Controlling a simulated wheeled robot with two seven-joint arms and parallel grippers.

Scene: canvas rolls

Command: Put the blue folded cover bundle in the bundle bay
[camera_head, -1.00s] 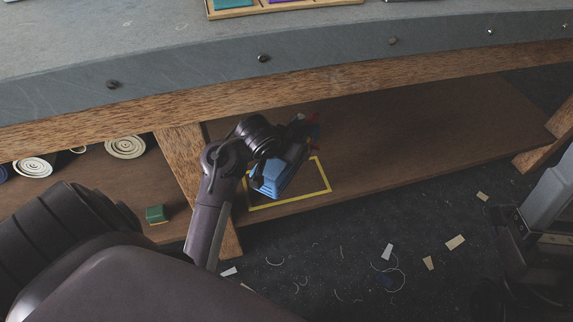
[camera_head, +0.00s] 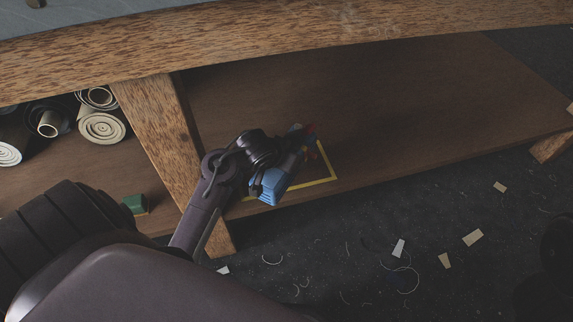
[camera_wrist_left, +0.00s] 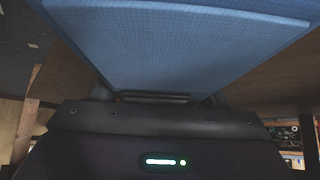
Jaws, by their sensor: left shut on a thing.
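The blue folded cover bundle (camera_head: 268,187) is held at my left gripper (camera_head: 308,141), partly hidden by the wrist. In the left wrist view the bundle (camera_wrist_left: 180,45) fills the upper middle, in front of the palm. The bundle bay, a yellow outline (camera_head: 331,165) on the lower shelf, lies under and behind the bundle in the picture; its left part is hidden. I cannot tell whether the bundle touches the shelf. My right gripper is not in view.
A slanted wooden post (camera_head: 160,140) stands left of the bay, and a wooden beam (camera_head: 300,55) runs above. Rolled canvases (camera_head: 101,126) and a small green block (camera_head: 135,204) are at left. The shelf (camera_head: 430,115) is clear to the right. Scraps litter the dark floor.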

